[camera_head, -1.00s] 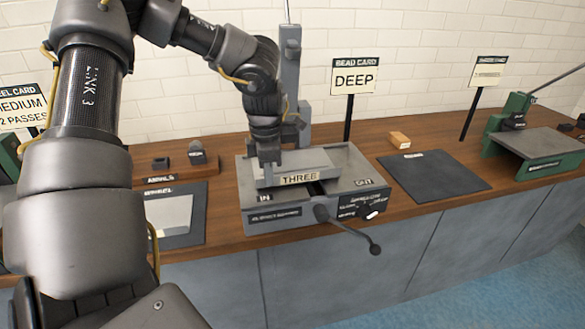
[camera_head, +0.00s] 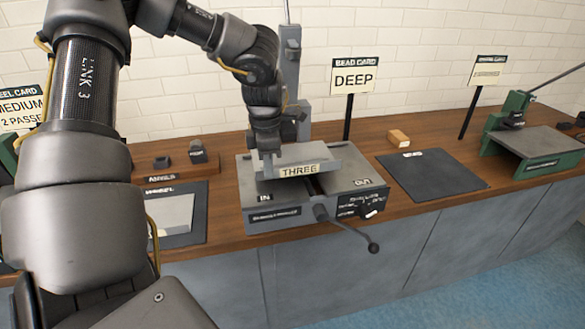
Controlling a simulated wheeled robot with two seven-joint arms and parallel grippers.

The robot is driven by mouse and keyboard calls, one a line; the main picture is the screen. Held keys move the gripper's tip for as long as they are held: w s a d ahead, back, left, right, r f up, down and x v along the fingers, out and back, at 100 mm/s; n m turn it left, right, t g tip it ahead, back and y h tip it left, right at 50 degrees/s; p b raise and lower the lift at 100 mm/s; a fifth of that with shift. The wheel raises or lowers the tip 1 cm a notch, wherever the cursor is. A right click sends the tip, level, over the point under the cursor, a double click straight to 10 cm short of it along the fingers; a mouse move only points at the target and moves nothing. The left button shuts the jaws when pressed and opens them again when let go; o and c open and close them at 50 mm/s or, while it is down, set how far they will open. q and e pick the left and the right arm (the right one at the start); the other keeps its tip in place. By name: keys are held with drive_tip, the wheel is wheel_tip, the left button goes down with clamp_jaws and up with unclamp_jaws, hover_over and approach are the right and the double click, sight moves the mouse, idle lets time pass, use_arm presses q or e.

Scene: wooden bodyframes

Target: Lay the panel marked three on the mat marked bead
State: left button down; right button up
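The grey panel marked THREE (camera_head: 322,156) is at the machine (camera_head: 262,204) on the bench, over its IN side, label facing me. My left gripper (camera_head: 268,172) comes down at the panel's left end and appears shut on it. The fingertips are small and partly hidden. The panel seems slightly above the machine bed; the exact gap is hard to tell. The dark mat marked bead (camera_head: 436,178) lies flat and bare on the bench to the right of the machine. My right gripper is out of view.
A crank handle (camera_head: 373,247) juts from the machine's front. A DEEP bead card (camera_head: 355,80) stands behind, by a small wooden block (camera_head: 399,138). A green-framed machine (camera_head: 535,145) is right of the mat. At left, a dark mat (camera_head: 160,238) bears a grey sheet (camera_head: 176,212).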

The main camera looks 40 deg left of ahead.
use_arm(q)
drive_tip(key=shift+r+p, duration=2.4)
drive_tip(key=shift+r, duration=1.05)
